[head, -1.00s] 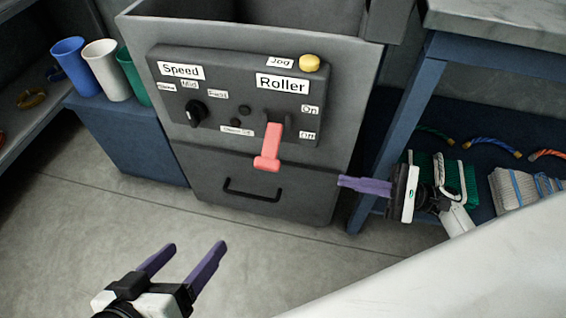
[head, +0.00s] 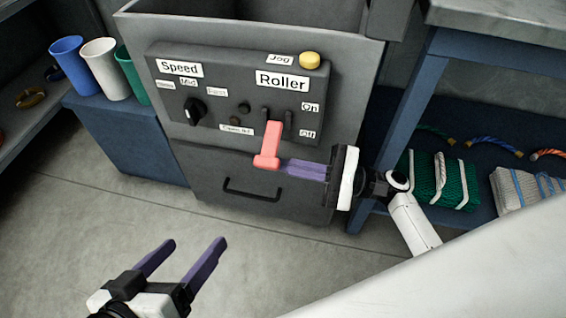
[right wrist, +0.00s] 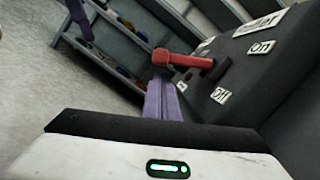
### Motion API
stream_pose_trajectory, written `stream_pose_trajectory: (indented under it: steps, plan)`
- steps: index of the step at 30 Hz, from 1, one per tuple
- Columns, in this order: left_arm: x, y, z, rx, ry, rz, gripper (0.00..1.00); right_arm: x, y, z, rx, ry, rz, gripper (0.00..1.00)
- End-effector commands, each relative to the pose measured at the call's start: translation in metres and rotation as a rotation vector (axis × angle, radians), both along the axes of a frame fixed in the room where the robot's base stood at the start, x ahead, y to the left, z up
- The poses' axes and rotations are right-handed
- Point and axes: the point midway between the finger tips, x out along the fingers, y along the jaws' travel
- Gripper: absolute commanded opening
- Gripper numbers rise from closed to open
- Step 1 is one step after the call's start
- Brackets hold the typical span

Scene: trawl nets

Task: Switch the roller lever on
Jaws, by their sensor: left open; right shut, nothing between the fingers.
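The red roller lever (head: 269,146) sticks out of the dark control panel (head: 225,100) under the Roller label (head: 283,81). It points down, with its handle end below the Off label (head: 307,134); the On label (head: 310,107) is above that. My right gripper (head: 284,168) is shut and empty, its purple fingertips right beside the lever's lower end on the right. In the right wrist view the lever (right wrist: 185,58) shows just past the fingertips (right wrist: 160,80); I cannot tell whether they touch. My left gripper (head: 195,255) is open and empty, low over the floor at left.
The panel also carries a black Speed knob (head: 195,111) and a yellow Jog button (head: 310,60). A drawer handle (head: 251,190) sits below. Cups (head: 105,70) stand on a blue box at left. A blue-legged table (head: 395,130) with a shelf of nets (head: 440,180) is at right.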

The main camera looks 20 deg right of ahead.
Motion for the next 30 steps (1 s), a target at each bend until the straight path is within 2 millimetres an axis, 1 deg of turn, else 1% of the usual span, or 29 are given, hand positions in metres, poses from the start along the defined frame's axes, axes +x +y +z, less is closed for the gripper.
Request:
stream_pose_trajectory:
  steps: [6,16,21,23,25,30]
  plan:
    - [0.0,0.0,-0.002,0.002,0.003,-0.001,0.75,-0.003,0.002,0.006,0.0,0.001,0.0,0.0]
    - [-0.001,-0.001,-0.001,0.002,0.004,-0.002,0.75,-0.003,0.002,0.006,0.002,0.006,0.0,0.0]
    - [-0.001,0.002,0.002,0.02,0.009,0.0,0.75,-0.005,0.003,0.01,0.037,0.057,0.0,0.0]
    - [-0.001,0.004,-0.001,0.035,0.018,0.001,0.75,-0.006,0.004,0.01,0.053,0.08,0.0,0.0]
    - [-0.002,0.005,-0.009,0.047,0.034,0.0,0.75,-0.006,0.004,0.01,0.064,0.095,0.001,0.0]
    - [-0.003,0.009,-0.012,0.077,0.055,0.001,0.75,-0.007,0.006,0.015,0.111,0.163,0.0,0.0]
